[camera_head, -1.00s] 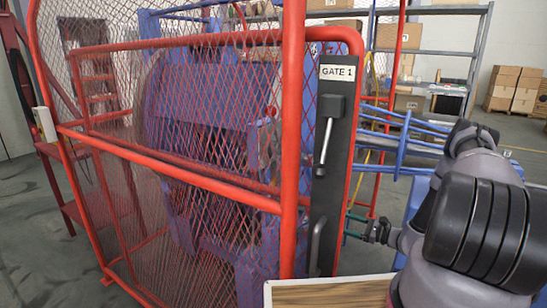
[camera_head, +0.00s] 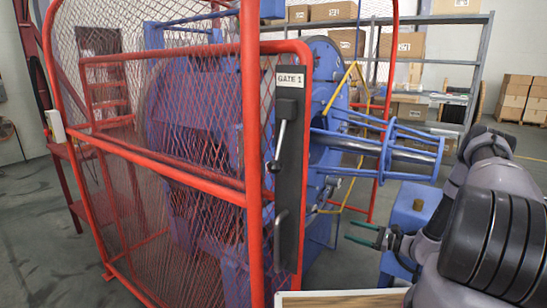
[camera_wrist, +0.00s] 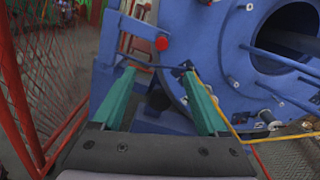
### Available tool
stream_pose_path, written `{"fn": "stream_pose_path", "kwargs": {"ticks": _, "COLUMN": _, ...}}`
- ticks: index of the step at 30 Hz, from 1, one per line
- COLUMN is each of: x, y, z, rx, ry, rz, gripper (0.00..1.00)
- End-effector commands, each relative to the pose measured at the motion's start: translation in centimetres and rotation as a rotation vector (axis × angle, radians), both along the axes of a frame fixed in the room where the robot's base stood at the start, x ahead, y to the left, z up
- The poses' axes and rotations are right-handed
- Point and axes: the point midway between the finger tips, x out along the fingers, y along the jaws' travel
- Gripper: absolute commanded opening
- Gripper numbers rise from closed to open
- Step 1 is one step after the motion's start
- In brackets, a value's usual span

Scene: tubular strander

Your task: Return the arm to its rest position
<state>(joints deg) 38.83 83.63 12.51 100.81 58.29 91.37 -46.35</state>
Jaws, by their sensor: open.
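My gripper (camera_head: 361,232) is at the end of my arm, right of the gate in the head view, with its thin green fingers pointing left. In the wrist view my gripper (camera_wrist: 158,98) shows its two green fingers spread apart with nothing between them. The red mesh gate (camera_head: 150,160) carries a dark latch plate (camera_head: 291,185) marked GATE 1, with a grey handle (camera_head: 281,140). The gripper is apart from the plate and handle. Beyond the fingers in the wrist view is the blue machine (camera_wrist: 215,60).
A blue cage of bars (camera_head: 395,153) juts right from the machine, above my gripper. A blue box-like block (camera_head: 408,215) stands behind the gripper. A wooden-topped surface (camera_head: 340,300) is at the bottom. Shelving (camera_head: 440,60) and carton stacks (camera_head: 520,98) stand far back.

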Motion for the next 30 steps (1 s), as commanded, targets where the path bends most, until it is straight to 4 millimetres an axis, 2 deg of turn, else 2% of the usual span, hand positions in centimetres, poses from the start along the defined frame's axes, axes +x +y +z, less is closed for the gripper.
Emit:
{"fn": "stream_pose_path", "kwargs": {"ticks": 8, "x": 0.3, "y": 0.4, "z": 3.0, "rx": -0.055, "ry": -0.022, "rz": 0.078, "gripper": 0.76}}
{"fn": "stream_pose_path", "kwargs": {"ticks": 17, "x": 0.4, "y": 1.5, "z": 9.0, "rx": -0.178, "ry": -0.067, "rz": 0.232, "gripper": 0.76}}
{"fn": "stream_pose_path", "kwargs": {"ticks": 20, "x": 0.1, "y": 2.2, "z": 12.1, "rx": -0.247, "ry": -0.09, "rz": 0.307, "gripper": 0.76}}
{"fn": "stream_pose_path", "kwargs": {"ticks": 23, "x": -0.5, "y": 3.0, "z": 16.0, "rx": -0.343, "ry": -0.121, "rz": 0.397, "gripper": 0.76}}
{"fn": "stream_pose_path", "kwargs": {"ticks": 30, "x": -3.6, "y": 5.1, "z": 25.0, "rx": -0.603, "ry": -0.196, "rz": 0.592, "gripper": 0.76}}
